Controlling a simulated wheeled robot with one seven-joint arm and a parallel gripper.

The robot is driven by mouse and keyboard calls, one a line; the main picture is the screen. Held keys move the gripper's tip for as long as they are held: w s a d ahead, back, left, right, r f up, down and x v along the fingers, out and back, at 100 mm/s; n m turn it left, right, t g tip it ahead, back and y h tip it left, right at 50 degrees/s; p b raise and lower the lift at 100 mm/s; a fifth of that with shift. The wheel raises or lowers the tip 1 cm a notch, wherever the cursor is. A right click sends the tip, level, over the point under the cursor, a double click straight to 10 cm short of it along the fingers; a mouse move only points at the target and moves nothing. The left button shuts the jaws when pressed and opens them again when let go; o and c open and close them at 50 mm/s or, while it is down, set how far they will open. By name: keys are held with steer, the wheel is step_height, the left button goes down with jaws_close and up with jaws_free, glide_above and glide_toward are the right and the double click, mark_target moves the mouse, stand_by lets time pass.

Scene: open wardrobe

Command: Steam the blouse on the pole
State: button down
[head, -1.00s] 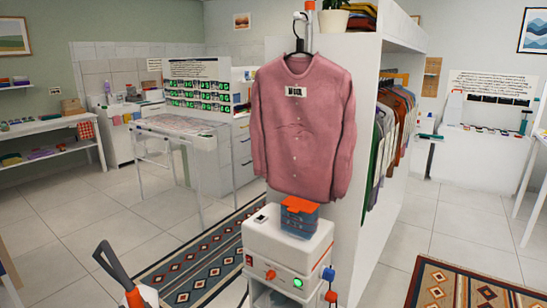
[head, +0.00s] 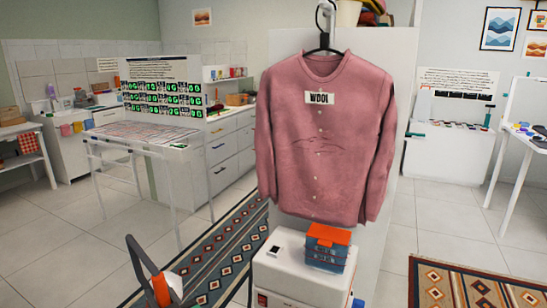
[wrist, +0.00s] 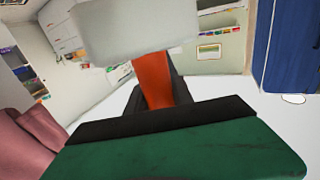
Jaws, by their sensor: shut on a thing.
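The pink blouse (head: 322,180) hangs upright from a dark hanger on the white pole (head: 325,18). It bears a "WOOL" tag, and crease lines cross its middle. In the wrist view, my gripper (wrist: 157,90) is shut on the orange handle of the steamer head (wrist: 138,30), whose pale block lies beyond the fingers. Part of the blouse (wrist: 28,140) shows at lower left there, apart from the steamer head. In the head view, the orange handle (head: 160,289) shows at lower left, beside a dark curved part. The white steamer base (head: 290,278) with a blue-and-orange tank stands below the blouse.
A white wardrobe panel (head: 410,110) stands behind the blouse. A table (head: 145,135) with clear legs stands at left, before a green-lit board. Patterned rugs lie on the floor at left (head: 215,255) and right (head: 470,280).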

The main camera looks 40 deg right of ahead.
steer(key=w+d+r+m+h+p, duration=0.1)
steer(key=w+d+r+m+h, duration=0.2)
steer(key=d+r, duration=0.6)
steer(key=w+d+r+m+h+p, duration=0.15)
steer(key=d+r+h, duration=0.25)
steer(key=d+r, duration=0.55)
steer(key=s+d+r+m+g+h+p, duration=0.1)
steer(key=s+d+r+h, duration=0.3)
steer(key=d+r, duration=0.4)
steer(key=s+d+r+m+g+h, duration=0.3)
steer(key=d+r, duration=0.5)
steer(key=r, duration=0.4)
steer(key=shift+s+d+r+m+g+h+p, duration=0.15)
steer(key=shift+s+d+m+g+h+p, duration=0.1)
steer(key=shift+s+m+g+h+p, duration=0.4)
